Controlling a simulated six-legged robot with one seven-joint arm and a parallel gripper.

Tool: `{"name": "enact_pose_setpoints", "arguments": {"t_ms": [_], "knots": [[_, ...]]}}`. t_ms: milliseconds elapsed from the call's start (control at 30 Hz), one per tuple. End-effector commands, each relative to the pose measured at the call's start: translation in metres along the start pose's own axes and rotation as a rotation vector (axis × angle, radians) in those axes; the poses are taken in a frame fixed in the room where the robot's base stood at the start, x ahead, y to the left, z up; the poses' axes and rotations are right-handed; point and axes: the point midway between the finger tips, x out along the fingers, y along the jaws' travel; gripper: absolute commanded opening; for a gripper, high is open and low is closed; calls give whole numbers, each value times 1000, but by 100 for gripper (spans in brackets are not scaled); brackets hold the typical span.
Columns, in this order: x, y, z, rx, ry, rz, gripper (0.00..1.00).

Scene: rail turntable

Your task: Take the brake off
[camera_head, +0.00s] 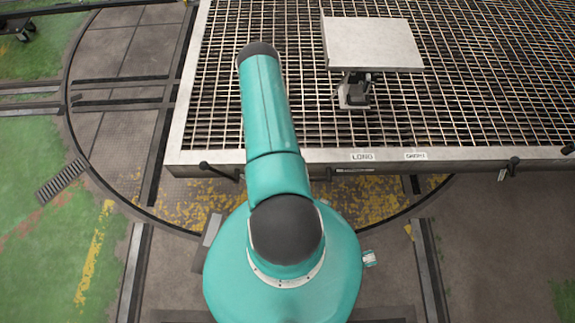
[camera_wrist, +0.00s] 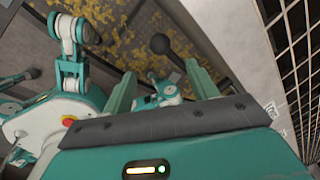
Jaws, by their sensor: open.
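My gripper (camera_wrist: 160,72) shows in the wrist view with its two teal fingers apart and nothing held between them. A lever with a black ball knob (camera_wrist: 160,43) shows just beyond the fingertips, near the gap between them; I cannot tell how far off it is. In the head view a dark knobbed handle (camera_head: 205,166) sticks out from the left part of the platform's front edge. Which handle is the brake is not marked. My gripper is not visible in the head view, where my teal arm reaches forward over the platform's left side.
A grated platform (camera_head: 480,155) with a metal rim fills the upper right. Its front edge carries LONG (camera_head: 362,156) and SHORT (camera_head: 415,156) labels and another dark handle (camera_head: 513,164). A pedestal with a flat grey top (camera_head: 372,42) stands on the grating. Open green floor (camera_head: 40,240) lies left.

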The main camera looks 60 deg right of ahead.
Motion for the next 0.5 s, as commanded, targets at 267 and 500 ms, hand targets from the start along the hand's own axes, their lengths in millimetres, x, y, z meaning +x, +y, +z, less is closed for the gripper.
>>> {"name": "enact_pose_setpoints", "arguments": {"t_ms": [267,500], "knots": [[51,1,-1,-4,1,1,59],[90,0,0,-4,1,0,59]]}}
